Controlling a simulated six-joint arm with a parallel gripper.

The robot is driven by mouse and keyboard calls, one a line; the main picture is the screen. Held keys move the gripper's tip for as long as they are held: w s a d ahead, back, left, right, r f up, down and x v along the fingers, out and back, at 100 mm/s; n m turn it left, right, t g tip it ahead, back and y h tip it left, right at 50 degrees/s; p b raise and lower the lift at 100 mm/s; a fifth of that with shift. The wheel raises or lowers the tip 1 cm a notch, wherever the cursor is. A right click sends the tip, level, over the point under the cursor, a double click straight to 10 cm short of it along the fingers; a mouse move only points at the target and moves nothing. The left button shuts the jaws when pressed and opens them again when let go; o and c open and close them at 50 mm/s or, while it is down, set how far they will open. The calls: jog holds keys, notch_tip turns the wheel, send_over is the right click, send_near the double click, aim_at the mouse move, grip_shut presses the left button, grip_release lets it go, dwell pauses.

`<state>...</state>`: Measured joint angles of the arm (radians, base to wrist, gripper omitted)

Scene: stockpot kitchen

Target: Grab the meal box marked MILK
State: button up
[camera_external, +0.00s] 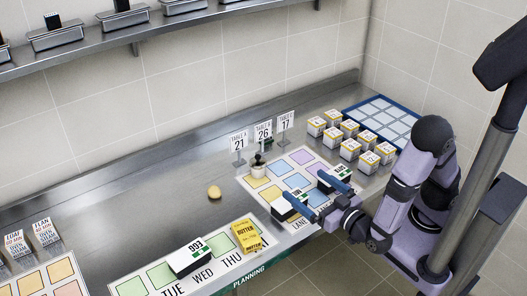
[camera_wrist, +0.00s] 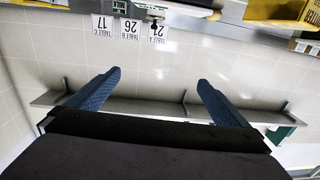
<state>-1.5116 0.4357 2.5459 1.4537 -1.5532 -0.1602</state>
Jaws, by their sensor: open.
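A yellow BUTTER box (camera_external: 246,236) and a white-and-dark box (camera_external: 190,258) lie on the planning board at the front. Several small boxes (camera_external: 350,149) are at right. The counter's left middle is clear.

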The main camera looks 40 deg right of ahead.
notch_tip(320, 180, down, 11)
jog(key=shift+r, duration=0.15)
jog(key=shift+w+a+r+p, duration=0.1)
jog(key=shift+w+p, duration=0.55)
jog(key=shift+w, duration=0.8)
jog(key=shift+w+a+r+p, duration=0.1)
jog(key=shift+w+p, duration=0.55)
jog(key=shift+w, duration=0.8)
jog(key=shift+w+a+f, duration=0.1)
jog(key=shift+w, duration=0.7)
jog(key=shift+c, duration=0.6)
jog(key=c, duration=0.8)
jog(key=shift+r, duration=0.2)
jog(key=shift+r, duration=4.85)
